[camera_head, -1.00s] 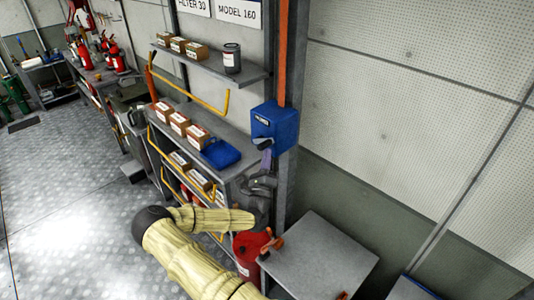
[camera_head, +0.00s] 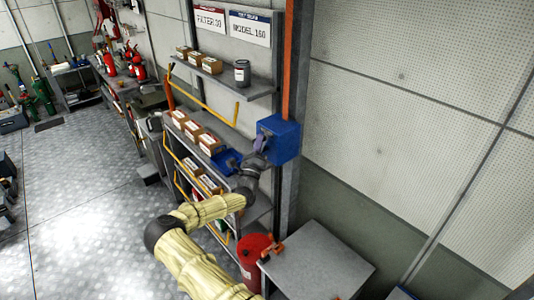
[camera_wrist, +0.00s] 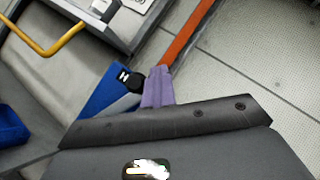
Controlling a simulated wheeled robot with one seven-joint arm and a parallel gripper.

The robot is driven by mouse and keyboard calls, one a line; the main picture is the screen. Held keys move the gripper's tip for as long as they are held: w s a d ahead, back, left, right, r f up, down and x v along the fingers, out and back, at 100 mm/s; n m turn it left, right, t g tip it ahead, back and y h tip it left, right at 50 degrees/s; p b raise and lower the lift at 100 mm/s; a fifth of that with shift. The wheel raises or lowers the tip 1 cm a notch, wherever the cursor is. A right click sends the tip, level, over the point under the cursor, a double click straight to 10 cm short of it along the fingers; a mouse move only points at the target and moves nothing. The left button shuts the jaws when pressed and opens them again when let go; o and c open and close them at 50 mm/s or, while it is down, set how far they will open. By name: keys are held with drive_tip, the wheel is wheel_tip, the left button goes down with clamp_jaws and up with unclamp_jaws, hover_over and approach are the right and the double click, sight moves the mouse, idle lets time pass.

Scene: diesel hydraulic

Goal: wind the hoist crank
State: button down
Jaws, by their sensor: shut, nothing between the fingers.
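The hoist is a blue box (camera_head: 278,138) on the grey post. It also shows in the wrist view (camera_wrist: 98,98), partly hidden behind my wrist. A black crank knob (camera_wrist: 132,80) sticks out in front of the blue box in the wrist view. In the head view the crank is largely hidden by my gripper. My gripper (camera_head: 262,141) has purple fingers and stands at the box's left side. In the wrist view its fingers (camera_wrist: 158,78) are shut and empty, just right of the knob. I cannot tell whether they touch it.
A shelf rack with small cartons (camera_head: 195,132), a grey can (camera_head: 242,73) and a blue case (camera_head: 226,161) stands left of the post. Yellow rails (camera_head: 204,97) run along its front. A red canister (camera_head: 253,250) and a grey table (camera_head: 318,266) stand below.

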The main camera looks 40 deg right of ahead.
drive_tip(key=shift+w+a+r, duration=0.1)
drive_tip(key=shift+w+a, duration=0.05)
drive_tip(key=shift+w, duration=0.4)
drive_tip(key=shift+w+a+r, duration=0.1)
drive_tip(key=shift+w+a, duration=0.05)
drive_tip(key=shift+w, duration=0.4)
drive_tip(key=shift+s+d+f, duration=0.1)
drive_tip(key=shift+f, duration=0.05)
idle(0.7)
